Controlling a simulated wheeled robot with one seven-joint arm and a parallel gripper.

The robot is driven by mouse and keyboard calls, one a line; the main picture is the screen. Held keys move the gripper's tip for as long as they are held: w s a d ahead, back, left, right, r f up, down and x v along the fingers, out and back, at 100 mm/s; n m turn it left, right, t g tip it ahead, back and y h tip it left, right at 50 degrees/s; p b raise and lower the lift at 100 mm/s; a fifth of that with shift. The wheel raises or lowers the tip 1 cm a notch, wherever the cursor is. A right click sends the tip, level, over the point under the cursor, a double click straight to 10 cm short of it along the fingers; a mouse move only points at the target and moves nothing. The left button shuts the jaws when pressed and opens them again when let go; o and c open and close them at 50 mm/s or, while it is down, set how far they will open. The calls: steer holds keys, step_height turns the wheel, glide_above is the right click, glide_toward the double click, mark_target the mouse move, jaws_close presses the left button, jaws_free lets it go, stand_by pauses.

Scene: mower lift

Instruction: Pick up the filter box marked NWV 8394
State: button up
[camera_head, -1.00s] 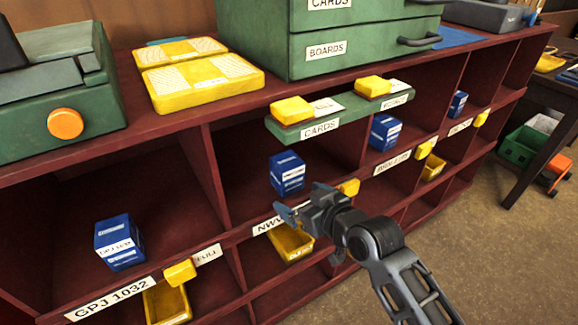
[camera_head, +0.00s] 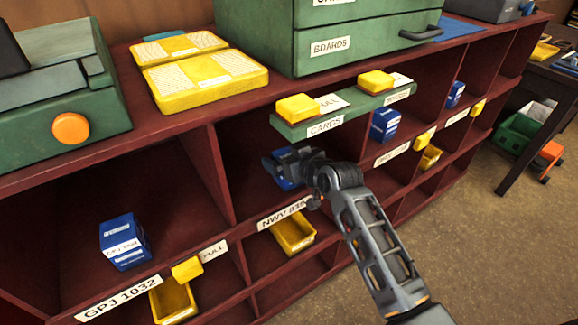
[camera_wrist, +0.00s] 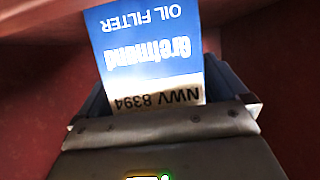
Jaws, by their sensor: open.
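The blue and white filter box (camera_wrist: 150,50) fills the upper middle of the wrist view. Its label appears upside down and reads OIL FILTER and NWV 8394. In the head view, the same box (camera_head: 286,181) is in the cubby above the NWV label, mostly hidden by my gripper (camera_head: 292,160). My gripper is open in that cubby, close at the box. In the wrist view, dark blue-grey finger parts show on both sides of the box's lower end. Contact cannot be told.
Dark red cubby walls (camera_head: 221,172) bound the opening on the left. A green CARDS ledge (camera_head: 345,112) with yellow blocks overhangs it. Another blue box (camera_head: 124,241) stands in the left cubby, one (camera_head: 385,125) to the right. A yellow bin (camera_head: 294,234) is below.

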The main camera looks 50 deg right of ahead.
steer(key=shift+w+d+f, duration=0.1)
steer(key=shift+w+f, duration=0.05)
steer(key=shift+w, duration=0.2)
steer(key=shift+c, duration=0.2)
steer(key=c, duration=1.2)
